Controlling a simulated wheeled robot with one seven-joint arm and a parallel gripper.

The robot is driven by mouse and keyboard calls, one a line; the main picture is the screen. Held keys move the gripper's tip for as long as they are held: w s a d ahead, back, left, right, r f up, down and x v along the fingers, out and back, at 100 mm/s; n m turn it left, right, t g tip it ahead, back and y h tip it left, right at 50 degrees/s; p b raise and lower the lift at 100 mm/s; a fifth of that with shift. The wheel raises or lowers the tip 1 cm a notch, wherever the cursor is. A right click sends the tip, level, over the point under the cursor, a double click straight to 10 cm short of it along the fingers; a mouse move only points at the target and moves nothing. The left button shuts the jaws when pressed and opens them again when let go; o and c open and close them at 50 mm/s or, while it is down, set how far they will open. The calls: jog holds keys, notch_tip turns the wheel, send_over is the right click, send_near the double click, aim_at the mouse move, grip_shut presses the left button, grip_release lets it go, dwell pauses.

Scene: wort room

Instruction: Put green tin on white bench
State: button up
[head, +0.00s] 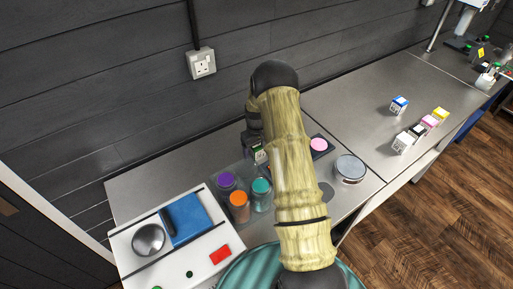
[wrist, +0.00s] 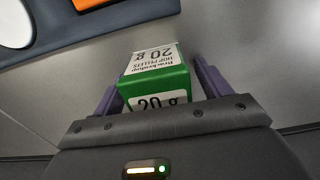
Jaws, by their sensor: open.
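The green tin (wrist: 158,82), a box with a green body and white labels reading "20 g", stands between the two purple fingers of my gripper (wrist: 156,86) in the wrist view. The fingers are open on either side of it; whether they touch it I cannot tell.
Jars with purple (head: 226,180), orange (head: 238,199) and teal (head: 261,186) lids stand near the tin. Several small boxes (head: 399,104) stand on the grey worktop (head: 350,115) at right.

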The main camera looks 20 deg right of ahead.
jog(key=shift+c, duration=0.3)
jog(key=c, duration=1.2)
jog(key=shift+o, duration=0.2)
notch_tip(320, 180, up, 9)
jog(key=b, duration=0.3)
jog(key=shift+s+d+r, duration=0.1)
jog(key=shift+r, duration=0.45)
